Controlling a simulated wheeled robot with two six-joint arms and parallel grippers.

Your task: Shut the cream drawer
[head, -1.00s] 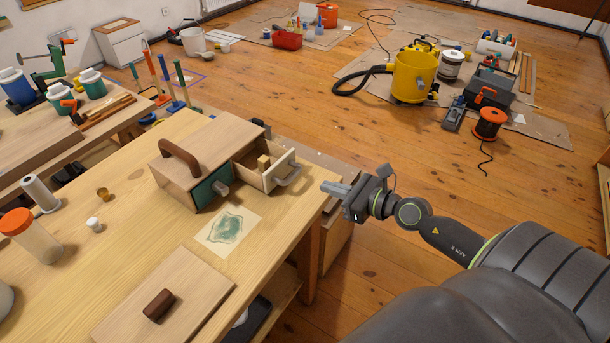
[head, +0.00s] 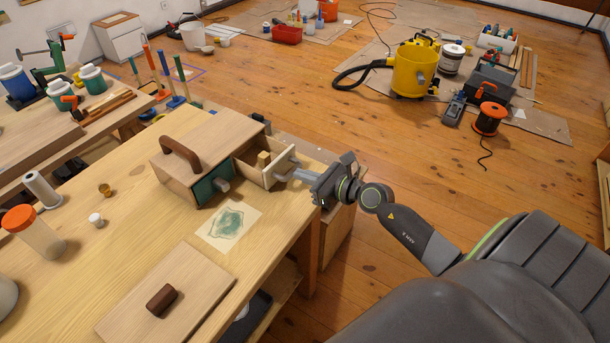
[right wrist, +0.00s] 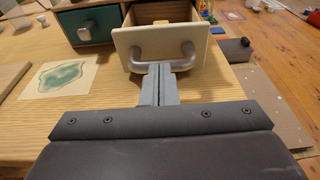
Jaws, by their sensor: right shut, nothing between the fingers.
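The cream drawer (right wrist: 127,42) stands open, pulled out of a small wooden cabinet (head: 222,137) on the workbench. In the head view the cream drawer (head: 245,174) holds a small wooden block (head: 263,160). Its grey bow handle (right wrist: 163,62) faces my right gripper. My right gripper (head: 292,174) is shut and empty, its fingertips at the handle; in the right wrist view the gripper (right wrist: 158,70) overlaps the handle's lower edge, and I cannot tell if it touches. A teal drawer (head: 208,187) beside it is shut. My left gripper is not in view.
A paper with a green print (head: 229,226) lies in front of the cabinet. A wooden board with a dark handle (head: 190,285) lies nearer. The bench edge is just right of the cabinet, with open floor beyond.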

